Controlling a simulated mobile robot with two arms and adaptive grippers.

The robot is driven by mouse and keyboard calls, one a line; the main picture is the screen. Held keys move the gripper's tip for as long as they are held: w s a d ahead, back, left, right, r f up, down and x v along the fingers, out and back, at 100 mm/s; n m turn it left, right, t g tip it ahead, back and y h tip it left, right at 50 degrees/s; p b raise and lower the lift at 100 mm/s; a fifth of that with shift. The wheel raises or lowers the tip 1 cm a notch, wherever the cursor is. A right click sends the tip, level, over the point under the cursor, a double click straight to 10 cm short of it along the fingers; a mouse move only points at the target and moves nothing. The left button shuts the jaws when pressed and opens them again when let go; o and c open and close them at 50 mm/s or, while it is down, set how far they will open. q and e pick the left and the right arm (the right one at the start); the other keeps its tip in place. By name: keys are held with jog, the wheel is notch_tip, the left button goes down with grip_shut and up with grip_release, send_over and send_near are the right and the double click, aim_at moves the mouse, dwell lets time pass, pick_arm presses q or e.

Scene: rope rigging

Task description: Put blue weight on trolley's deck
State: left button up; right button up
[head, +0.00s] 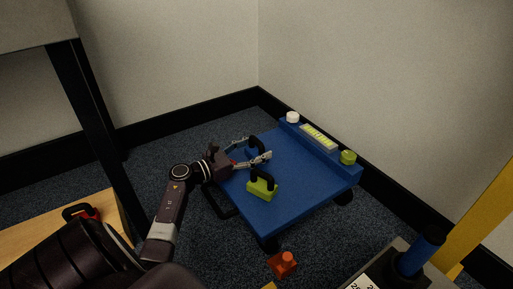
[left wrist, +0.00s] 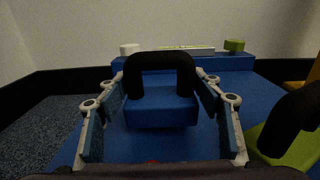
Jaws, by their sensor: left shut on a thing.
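The blue weight (left wrist: 160,108) with its black arched handle (left wrist: 160,65) sits between the fingertips of my left gripper (left wrist: 162,115). In the head view, my left gripper (head: 250,158) is shut on it over the left part of the trolley's blue deck (head: 305,172). There the gripper partly hides the weight, and its black handle (head: 257,142) shows. The weight looks upright. I cannot tell whether its underside touches the deck. My right gripper is not in view.
A green weight (head: 262,190) with a black handle stands on the deck's near-left edge, close to my gripper. The deck's right part is clear. White (head: 292,117) and green (head: 348,157) knobs flank a label on the raised back edge. An orange object (head: 283,264) lies in front.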

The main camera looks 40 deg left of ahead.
pick_arm(q)
jog(key=o, duration=2.1)
jog(key=shift+f, duration=0.2)
